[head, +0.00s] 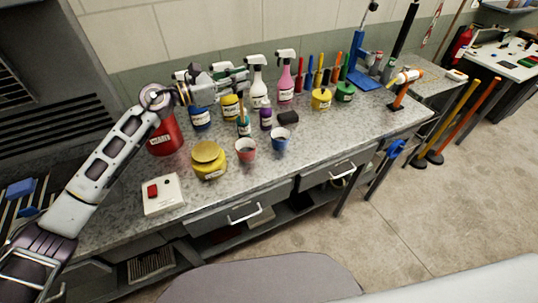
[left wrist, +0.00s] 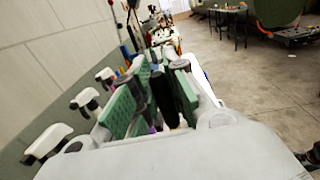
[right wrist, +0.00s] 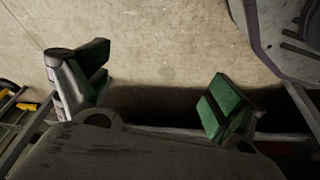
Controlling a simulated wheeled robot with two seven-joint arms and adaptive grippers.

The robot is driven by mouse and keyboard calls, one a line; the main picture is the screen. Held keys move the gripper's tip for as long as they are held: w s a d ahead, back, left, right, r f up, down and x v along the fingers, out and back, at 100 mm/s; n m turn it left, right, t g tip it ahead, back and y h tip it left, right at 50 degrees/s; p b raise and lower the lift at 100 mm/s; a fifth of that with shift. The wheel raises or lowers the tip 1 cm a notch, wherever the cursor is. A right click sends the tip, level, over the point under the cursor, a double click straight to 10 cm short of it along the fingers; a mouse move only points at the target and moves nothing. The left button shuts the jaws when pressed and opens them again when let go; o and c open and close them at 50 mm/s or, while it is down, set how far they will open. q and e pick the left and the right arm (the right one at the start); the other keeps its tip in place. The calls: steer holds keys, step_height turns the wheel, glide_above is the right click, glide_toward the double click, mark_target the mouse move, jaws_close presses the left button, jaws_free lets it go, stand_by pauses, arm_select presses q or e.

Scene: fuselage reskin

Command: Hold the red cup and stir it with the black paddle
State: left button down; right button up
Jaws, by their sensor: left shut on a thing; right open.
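The red cup (head: 246,151) stands upright near the bench's front edge, beside a blue cup (head: 280,140). My left gripper (head: 240,75) is above the back of the bench, behind and above the red cup and apart from it. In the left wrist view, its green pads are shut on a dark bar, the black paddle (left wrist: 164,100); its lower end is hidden. My right gripper (right wrist: 155,95) is open and empty over the floor in the right wrist view. It is not in the head view.
A yellow pot (head: 209,165), a red container (head: 165,138) and a white box with a red button (head: 163,194) stand at the left. Spray bottles (head: 258,85), a purple bottle (head: 266,117) and a black block (head: 288,118) stand behind the cups. The bench's right front is clear.

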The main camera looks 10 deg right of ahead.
steer(key=w+d+r+m+t+h, duration=0.1)
steer(key=w+d+r+m+t, duration=0.1)
steer(key=w+d+r, duration=0.55)
steer(key=w+d+r+m+t, duration=0.2)
steer(key=w+d+r, duration=0.2)
steer(key=w+r, duration=0.55)
steer(key=w+d+r+m+t+h, duration=0.1)
steer(key=w+d+r+m, duration=0.1)
steer(key=w+d+r, duration=0.45)
steer(key=w+r+m+t, duration=0.15)
steer(key=w+r, duration=0.35)
steer(key=r, duration=0.6)
steer(key=w+d+r+t, duration=0.1)
steer(key=w+r+t, duration=0.25)
steer(key=r, duration=0.85)
steer(key=w+r+m+t, duration=0.1)
steer(key=w+r, duration=0.4)
steer(key=r, duration=0.6)
steer(key=w+a+r+t+y, duration=0.1)
steer(key=w+a+r+y, duration=0.1)
steer(key=a+r, duration=0.4)
steer(key=n+g+y, duration=0.6)
steer(key=n+y, duration=0.4)
steer(key=n, duration=0.8)
glide_toward(240, 148)
steer(key=v, duration=0.5)
steer(key=shift+d+r, duration=0.1)
steer(key=shift+d, duration=0.35)
steer(key=shift+s+a, duration=0.1)
steer(key=shift+a, duration=0.15)
